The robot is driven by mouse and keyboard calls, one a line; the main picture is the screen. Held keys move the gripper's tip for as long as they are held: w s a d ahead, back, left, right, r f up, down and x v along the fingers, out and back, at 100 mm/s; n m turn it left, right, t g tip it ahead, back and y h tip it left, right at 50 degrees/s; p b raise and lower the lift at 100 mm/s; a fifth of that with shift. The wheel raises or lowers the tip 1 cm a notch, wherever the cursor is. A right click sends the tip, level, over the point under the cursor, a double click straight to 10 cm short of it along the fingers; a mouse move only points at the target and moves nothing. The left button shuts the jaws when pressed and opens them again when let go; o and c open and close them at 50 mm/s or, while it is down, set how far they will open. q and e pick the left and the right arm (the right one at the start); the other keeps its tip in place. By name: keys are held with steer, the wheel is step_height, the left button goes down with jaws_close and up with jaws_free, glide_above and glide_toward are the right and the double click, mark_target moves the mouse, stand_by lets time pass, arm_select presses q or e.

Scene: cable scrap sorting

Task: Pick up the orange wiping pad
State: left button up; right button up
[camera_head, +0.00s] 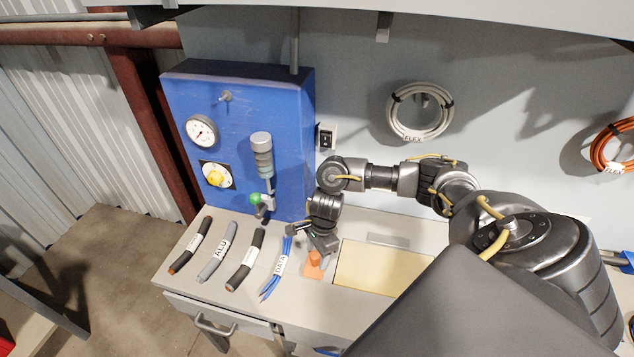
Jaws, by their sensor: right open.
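The orange wiping pad (313,264) lies on the light bench top, just left of a pale yellow panel. My right gripper (316,247) hangs right above it, pointing down, with its jaws open. The gripper covers the upper part of the pad, and I cannot tell whether the fingers touch it. My left gripper is not in view.
Blue data cables (275,268) lie close left of the pad. Several labelled cable pieces, including the ALU one (217,252), lie further left. A blue panel box (246,110) with a gauge stands behind. The pale yellow panel (375,268) is bare.

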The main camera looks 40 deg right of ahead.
steer(key=shift+w+a+f, duration=0.1)
steer(key=shift+w+f, duration=0.1)
steer(key=shift+f, duration=0.25)
steer(key=shift+w+a+f, duration=0.1)
steer(key=shift+w+f, duration=0.05)
steer(key=shift+f, duration=0.25)
steer(key=shift+s+d, duration=0.1)
steer(key=shift+s, duration=0.1)
steer(key=shift+c, duration=1.7)
steer(key=shift+w, duration=0.15)
steer(key=c, duration=0.4)
jaws_close()
steer(key=shift+r, duration=0.75)
arm_select(q)
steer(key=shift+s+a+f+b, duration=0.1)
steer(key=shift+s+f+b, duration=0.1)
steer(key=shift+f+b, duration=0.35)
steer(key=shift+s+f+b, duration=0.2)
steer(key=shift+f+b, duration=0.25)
steer(key=shift+b, duration=0.1)
arm_select(e)
steer(key=s+d+r, duration=0.1)
steer(key=s+r, duration=1)
steer(key=s, duration=0.3)
steer(key=shift+r, duration=0.25)
